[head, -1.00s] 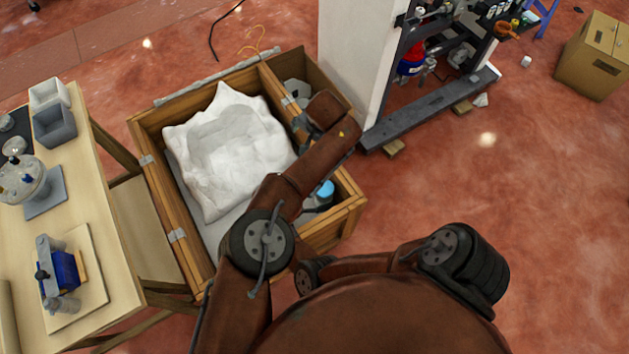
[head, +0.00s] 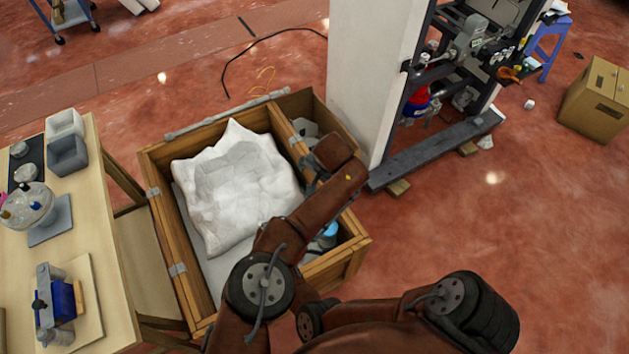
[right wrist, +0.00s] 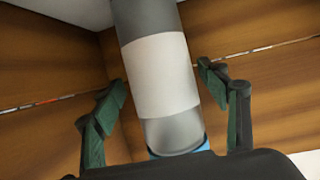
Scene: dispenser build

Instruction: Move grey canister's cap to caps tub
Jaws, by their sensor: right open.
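A grey canister (right wrist: 165,75) with a pale label band stands between the fingers of my right gripper (right wrist: 165,95) in the right wrist view. The gripper is open, with a finger on each side and gaps visible. A blue cap (right wrist: 182,153) shows at the canister's near end, partly hidden by the gripper's body. In the head view a blue cap (head: 330,229) shows in the crate's right compartment beside my arm, which hides the gripper. My left gripper is not in view. A white tub (head: 65,123) and a grey tub (head: 68,156) stand on the table; I cannot tell which is for caps.
The wooden crate (head: 178,268) holds a crumpled white liner (head: 240,185) in its larger compartment. Its walls closely surround the right gripper. A pale table (head: 105,215) with a blue device (head: 62,300) stands left. A white pillar (head: 365,75) rises behind the crate.

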